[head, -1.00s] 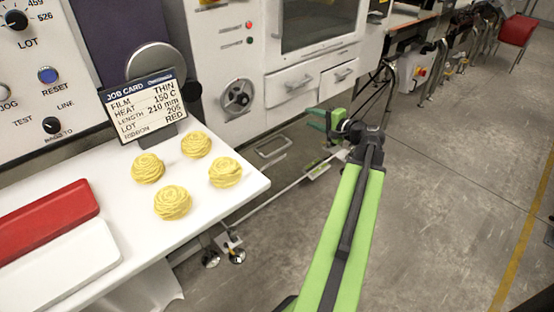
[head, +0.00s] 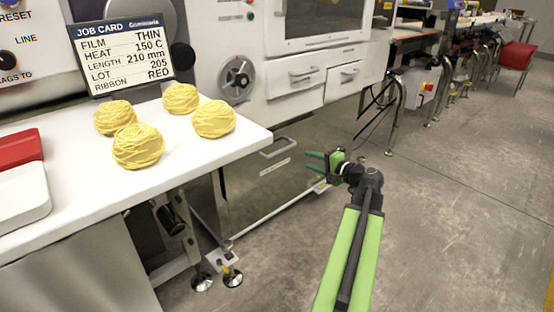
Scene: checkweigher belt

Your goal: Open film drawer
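The white machine has two front drawers side by side, a wider left drawer (head: 303,76) and a narrower right drawer (head: 345,79), each with a bar handle and looking shut. Lower down, near the floor, is a grey bar handle (head: 279,147) on a low white front, with a small label (head: 275,166) below it. I cannot read which front is the film drawer. My gripper (head: 313,168) has its green fingers apart and empty. It appears just right of the low handle and below the two upper drawers, touching neither.
Open grey floor (head: 450,200) lies to the right.

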